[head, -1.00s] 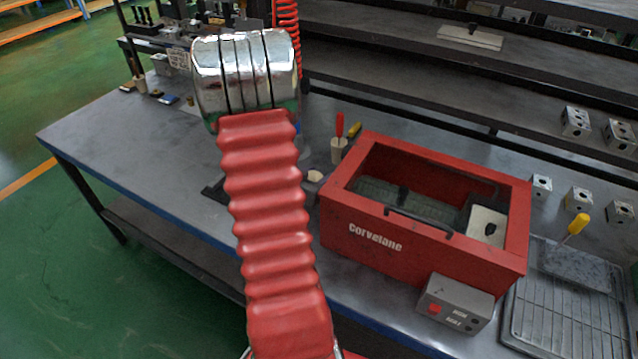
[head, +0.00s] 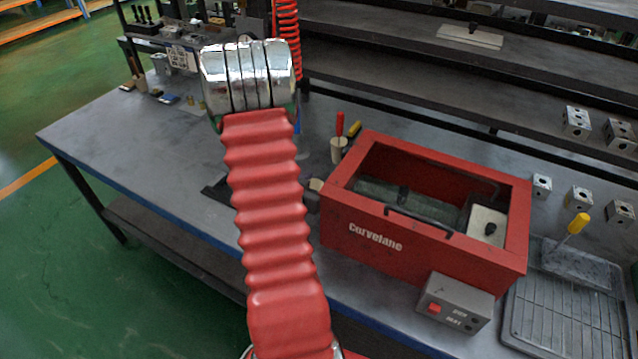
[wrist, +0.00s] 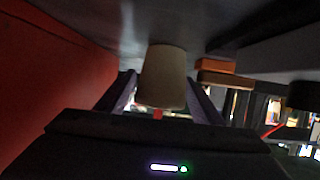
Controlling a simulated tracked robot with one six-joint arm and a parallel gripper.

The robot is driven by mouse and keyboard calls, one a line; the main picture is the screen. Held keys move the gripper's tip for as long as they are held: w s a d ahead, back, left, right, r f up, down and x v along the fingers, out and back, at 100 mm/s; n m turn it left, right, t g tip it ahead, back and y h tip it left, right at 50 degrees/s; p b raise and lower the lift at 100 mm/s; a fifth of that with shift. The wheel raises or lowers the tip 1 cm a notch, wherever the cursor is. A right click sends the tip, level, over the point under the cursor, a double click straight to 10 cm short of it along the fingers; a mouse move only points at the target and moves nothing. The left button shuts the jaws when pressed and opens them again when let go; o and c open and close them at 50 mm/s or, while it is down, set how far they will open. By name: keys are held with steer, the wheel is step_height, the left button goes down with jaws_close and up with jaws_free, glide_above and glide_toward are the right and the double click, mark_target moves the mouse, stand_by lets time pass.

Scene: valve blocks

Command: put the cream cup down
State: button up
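The cream cup (wrist: 163,76) is between the two fingers of my gripper (wrist: 163,90) in the wrist view, with a finger against each side. My gripper looks shut on it. In the head view a small part of the cup (head: 316,185) shows just right of my red arm sleeve, beside the left end of the red box. The dark gripper (head: 312,201) is mostly hidden behind the sleeve there. The grey bench surface (wrist: 185,22) is close to the cup in the wrist view; I cannot tell whether they touch.
The red box (head: 362,240) stands close right of the gripper, its wall (wrist: 65,70) filling the wrist view's left. A pale holder (head: 338,150) with red- and yellow-handled tools stands behind. Metal blocks (head: 578,199) and a wire rack (head: 555,310) are at right. The bench's left part (head: 130,130) is mostly clear.

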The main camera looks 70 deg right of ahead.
steer(key=shift+r, duration=0.15)
steer(key=shift+w+a+r, duration=0.1)
steer(key=shift+a, duration=0.2)
steer(key=shift+v, duration=3.4)
